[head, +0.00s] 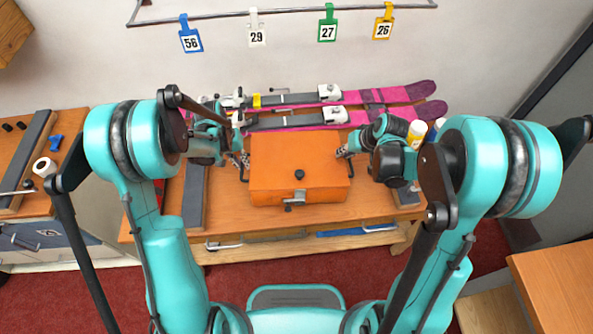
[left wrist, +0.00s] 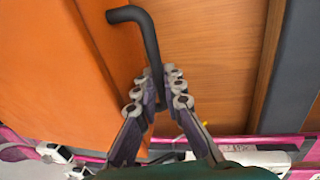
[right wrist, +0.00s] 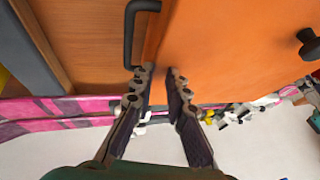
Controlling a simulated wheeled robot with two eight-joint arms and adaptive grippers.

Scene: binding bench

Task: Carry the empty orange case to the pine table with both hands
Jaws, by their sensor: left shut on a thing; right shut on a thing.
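The orange case (head: 300,160) is closed, with a dark knob on its lid and a latch on its front. It appears to rest on the wooden bench (head: 370,207); I cannot tell any small gap under it. My left gripper (head: 243,160) is shut on the case's left black handle, whose bent bar (left wrist: 145,30) runs between the fingers in the left wrist view. My right gripper (head: 345,152) is at the right black handle (right wrist: 130,30) and shut on it; its fingers partly hide the grip. A wooden table (head: 560,285), perhaps the pine table, shows at the lower right.
Pink skis (head: 380,112) with bindings lie behind the case. A yellow-white bottle (head: 417,133) stands right of it, and a grey strip (head: 195,195) lies left. Another bench (head: 70,130) is at left. Numbered tags (head: 327,32) hang on the wall rail. Red carpet (head: 300,265) lies in front.

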